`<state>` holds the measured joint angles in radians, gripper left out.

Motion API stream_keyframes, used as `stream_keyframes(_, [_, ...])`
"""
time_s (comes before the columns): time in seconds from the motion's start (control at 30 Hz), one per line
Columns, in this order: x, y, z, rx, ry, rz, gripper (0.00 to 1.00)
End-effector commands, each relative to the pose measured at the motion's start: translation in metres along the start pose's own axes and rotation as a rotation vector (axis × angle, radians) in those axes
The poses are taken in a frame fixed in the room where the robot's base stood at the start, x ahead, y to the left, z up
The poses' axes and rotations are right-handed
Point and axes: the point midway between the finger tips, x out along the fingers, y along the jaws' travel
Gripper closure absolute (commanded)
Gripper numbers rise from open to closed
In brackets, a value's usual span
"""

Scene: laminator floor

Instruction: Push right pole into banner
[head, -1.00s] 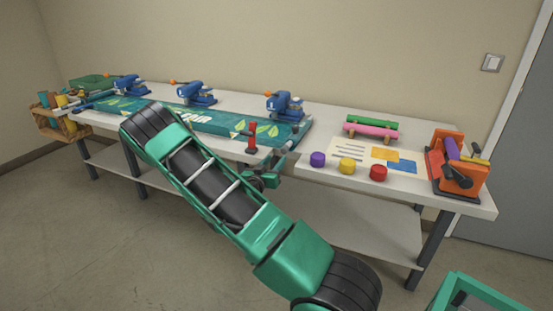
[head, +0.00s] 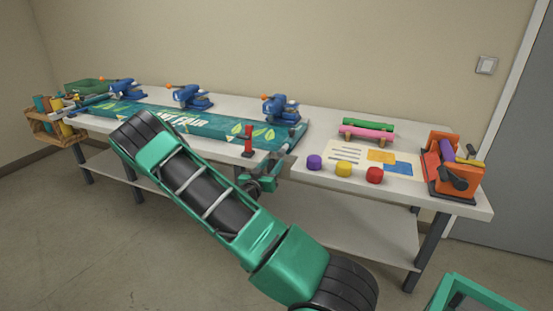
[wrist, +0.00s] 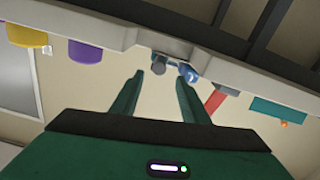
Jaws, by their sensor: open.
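The teal banner (head: 225,132) with pale lettering and leaf shapes lies along the bench; part of it shows in the wrist view (wrist: 280,110). My gripper (head: 272,172) is at the bench's front edge, near the banner's right end. In the wrist view my gripper (wrist: 160,76) is open, with its two green fingers apart and nothing held. Just beyond the fingertips are a grey round end and a blue piece (wrist: 187,71). I cannot tell whether these belong to the right pole. The pole is not clear in the head view, where my gripper covers that area.
A red upright handle (head: 248,142) stands beside my gripper. Purple (head: 314,162), yellow (head: 343,169) and red (head: 374,175) pucks sit right of it. Blue presses (head: 280,108) line the banner's back edge. An orange machine (head: 450,165) stands at the right end.

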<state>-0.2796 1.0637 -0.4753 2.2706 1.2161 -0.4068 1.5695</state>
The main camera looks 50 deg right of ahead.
Motion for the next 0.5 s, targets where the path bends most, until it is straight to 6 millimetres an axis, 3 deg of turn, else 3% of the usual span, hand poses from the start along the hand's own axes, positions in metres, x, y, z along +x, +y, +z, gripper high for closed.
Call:
stream_keyframes(0.2, [0.041,0.001,-0.001,0.002,0.002,0.004,0.59])
stream_keyframes(0.5, [0.074,0.000,0.000,0.001,0.000,0.001,0.59])
